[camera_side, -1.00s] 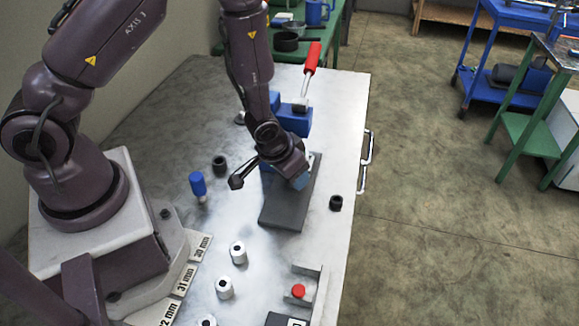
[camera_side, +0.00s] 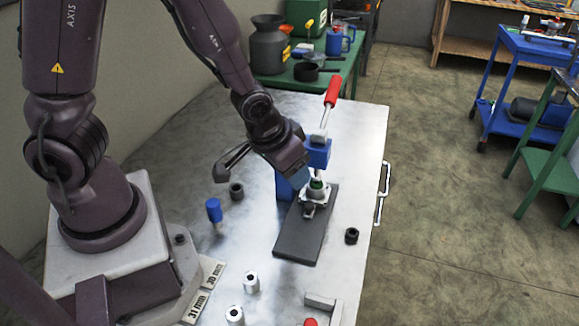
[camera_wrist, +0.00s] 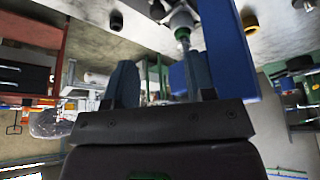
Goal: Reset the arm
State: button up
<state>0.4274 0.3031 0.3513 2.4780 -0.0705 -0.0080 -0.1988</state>
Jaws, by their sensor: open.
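My gripper (camera_side: 302,184) is beside the blue arbor press (camera_side: 320,153), at its left in the side view. In the wrist view its two dark fingers stand apart with nothing held between them (camera_wrist: 158,65). The press has a red-handled lever (camera_side: 333,92) sticking up and a dark base plate (camera_side: 300,240). A pale metal fixture (camera_side: 311,198) with a greenish part on top sits on that plate, just right of the fingers and partly hidden. My forearm slopes down from the upper left.
A blue-topped tool (camera_side: 214,210) and black rings (camera_side: 236,191) (camera_side: 352,236) stand on the metal table. White cylinders (camera_side: 251,282) (camera_side: 235,315) are near the front. A green bench (camera_side: 285,80) with a jug is behind.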

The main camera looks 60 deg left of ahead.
dwell(0.3)
jog(key=s+r, duration=0.3)
jog(key=r, duration=0.4)
jog(key=s+a+r+m, duration=0.1)
jog(key=s+r, duration=0.3)
jog(key=r, duration=0.2)
jog(key=s+r+t, duration=0.1)
jog(key=s+r, duration=0.3)
jog(key=r, duration=0.3)
jog(key=shift+s+a+r+m+h, duration=0.15)
jog(key=shift+s+r+m+h, duration=0.1)
jog(key=shift+r+m+h, duration=0.15)
